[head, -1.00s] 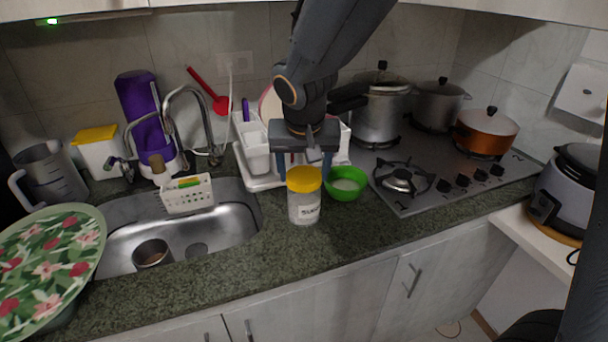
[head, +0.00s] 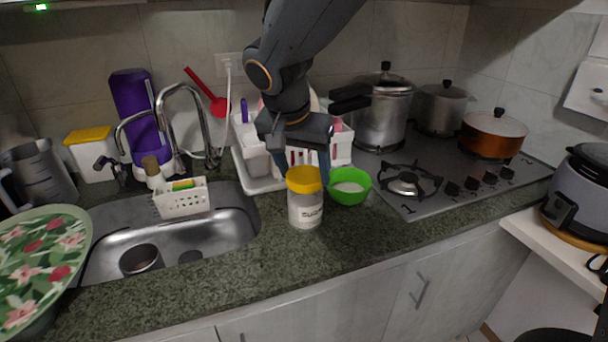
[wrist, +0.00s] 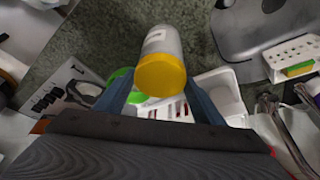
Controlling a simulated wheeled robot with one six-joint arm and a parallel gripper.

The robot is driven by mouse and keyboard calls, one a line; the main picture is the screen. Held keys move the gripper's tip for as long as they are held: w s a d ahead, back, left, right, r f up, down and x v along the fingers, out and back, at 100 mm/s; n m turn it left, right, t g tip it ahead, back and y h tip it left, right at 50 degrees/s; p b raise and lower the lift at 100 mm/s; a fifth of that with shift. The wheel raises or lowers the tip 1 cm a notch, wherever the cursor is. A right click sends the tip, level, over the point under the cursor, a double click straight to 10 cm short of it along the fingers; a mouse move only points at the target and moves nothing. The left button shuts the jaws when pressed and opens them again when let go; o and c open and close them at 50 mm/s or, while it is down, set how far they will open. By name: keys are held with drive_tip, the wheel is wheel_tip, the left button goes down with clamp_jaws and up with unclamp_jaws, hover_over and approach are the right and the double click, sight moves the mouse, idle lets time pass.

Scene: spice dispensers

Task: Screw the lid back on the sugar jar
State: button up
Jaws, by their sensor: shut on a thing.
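The sugar jar (head: 305,211) is clear with a white label and stands upright on the counter by the sink's right edge. Its yellow lid (head: 304,180) sits on the jar's mouth; whether it is threaded tight cannot be told. My gripper (head: 302,172) reaches down from above and behind, with its blue fingers either side of the lid. In the wrist view, the lid (wrist: 161,76) lies between the fingertips (wrist: 160,82), and the jar (wrist: 162,41) extends beyond it. The gripper is shut on the lid.
A green bowl (head: 348,187) with white contents stands close right of the jar. A white dish rack (head: 262,184) is behind my gripper. The sink (head: 225,222) is left and the stove (head: 435,200) right. The counter in front of the jar is clear.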

drive_tip(key=m+h+b, duration=0.1)
drive_tip(key=m, duration=0.2)
drive_tip(key=shift+a+m+g, duration=0.1)
drive_tip(key=shift+m+g, duration=0.3)
drive_tip(key=m, duration=0.1)
drive_tip(key=m+g+h, duration=0.1)
drive_tip(key=shift+w+a+f+m, duration=0.1)
drive_tip(key=shift+w+m, duration=0.1)
drive_tip(key=shift+m, duration=0.2)
drive_tip(key=m+g, duration=0.1)
drive_tip(key=m, duration=0.2)
drive_tip(key=m+g+p, duration=0.1)
drive_tip(key=m, duration=0.2)
drive_tip(key=shift+w+h, duration=0.15)
drive_tip(key=shift+h, duration=0.15)
drive_tip(key=m+g+p, duration=0.2)
drive_tip(key=m, duration=0.3)
drive_tip(key=shift+w+m+p, duration=0.15)
drive_tip(key=shift+m+p, duration=0.15)
drive_tip(key=shift+m, duration=0.1)
drive_tip(key=m+g+y+p, duration=0.1)
drive_tip(key=m, duration=0.2)
drive_tip(key=shift+w+m+g+p, duration=0.1)
drive_tip(key=shift+m+g+p, duration=0.2)
drive_tip(key=shift+m+p, duration=0.1)
